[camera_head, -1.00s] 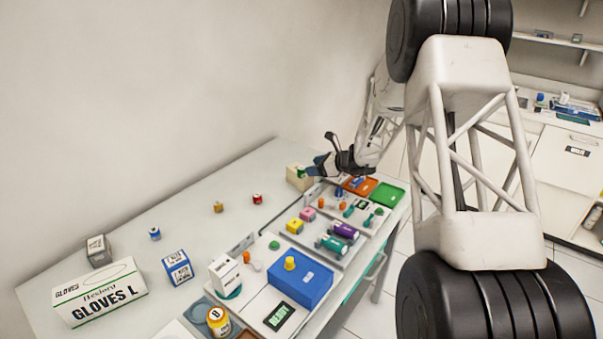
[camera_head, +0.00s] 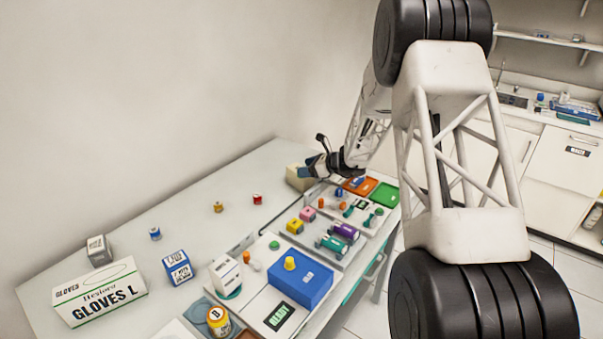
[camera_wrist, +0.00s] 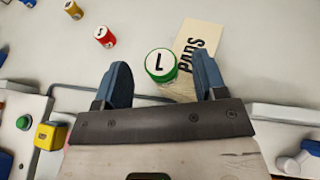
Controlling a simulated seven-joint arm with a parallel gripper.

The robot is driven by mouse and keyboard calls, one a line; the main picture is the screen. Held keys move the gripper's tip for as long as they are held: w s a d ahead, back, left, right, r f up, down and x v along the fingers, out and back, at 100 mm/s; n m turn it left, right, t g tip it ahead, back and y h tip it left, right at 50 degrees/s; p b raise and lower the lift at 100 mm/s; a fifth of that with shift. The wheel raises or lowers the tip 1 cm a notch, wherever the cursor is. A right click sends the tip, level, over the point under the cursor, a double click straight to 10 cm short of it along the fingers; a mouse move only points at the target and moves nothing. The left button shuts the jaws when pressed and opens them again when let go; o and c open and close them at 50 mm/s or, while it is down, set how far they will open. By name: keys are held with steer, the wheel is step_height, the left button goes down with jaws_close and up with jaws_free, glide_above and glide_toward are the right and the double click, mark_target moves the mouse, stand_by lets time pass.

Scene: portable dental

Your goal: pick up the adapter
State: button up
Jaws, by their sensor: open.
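A round green-sided piece with a white top marked "L" (camera_wrist: 160,63) shows between my fingertips in the wrist view. It looks like the adapter, though no label says so. It appears to stand on or beside the beige "PADS" box (camera_wrist: 199,38); I cannot tell which. In the head view the box (camera_head: 296,178) is at the far end of the table, and my gripper hides the green piece. My gripper (camera_wrist: 162,66) is open, its blue fingers on either side of the piece with gaps visible. In the head view my gripper (camera_head: 312,168) is over the box.
Small red (camera_head: 257,199) and yellow (camera_head: 218,207) pieces stand left of the box. Orange (camera_head: 361,187) and green (camera_head: 384,194) trays lie to the right, with several small parts nearby. A blue block (camera_head: 300,287) and glove box (camera_head: 100,292) are nearer. The rear left tabletop is clear.

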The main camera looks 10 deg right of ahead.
steer(key=shift+x, duration=2.15)
steer(key=c, duration=1.1)
steer(key=shift+r, duration=0.1)
steer(key=r, duration=0.3)
steer(key=shift+s+r, duration=0.2)
steer(key=shift+s, duration=0.05)
steer(key=s, duration=0.5)
steer(key=s+r, duration=0.1)
steer(key=s, duration=0.4)
steer(key=s+d, duration=0.1)
steer(key=s, duration=0.4)
steer(key=shift+s+r, duration=0.2)
steer(key=shift+s, duration=0.05)
